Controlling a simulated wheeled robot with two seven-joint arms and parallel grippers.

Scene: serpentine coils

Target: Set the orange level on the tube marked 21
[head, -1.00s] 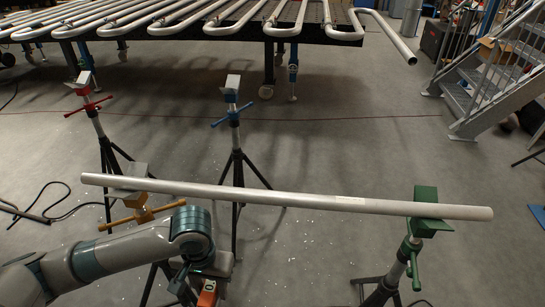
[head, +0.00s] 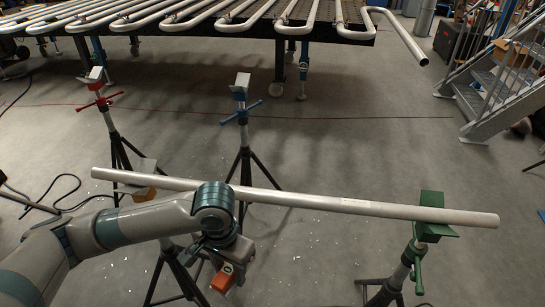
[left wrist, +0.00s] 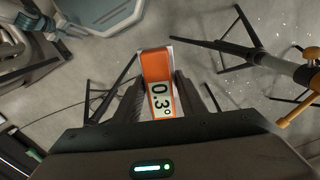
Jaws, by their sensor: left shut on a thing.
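The orange level (head: 223,278) is in my left gripper (head: 214,258), below and in front of the tube in the head view. A long pale tube (head: 300,200) lies across a green stand (head: 430,215) at the right and a yellow stand (head: 145,192) at the left. A small pale label (head: 355,203) is on the tube, too small to read.
A blue stand (head: 242,105) and a red stand (head: 100,90) stand empty behind the tube. A rack of serpentine coils (head: 200,20) is at the back. Metal stairs (head: 495,85) are at the right. The yellow stand's handle (left wrist: 298,105) shows in the left wrist view.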

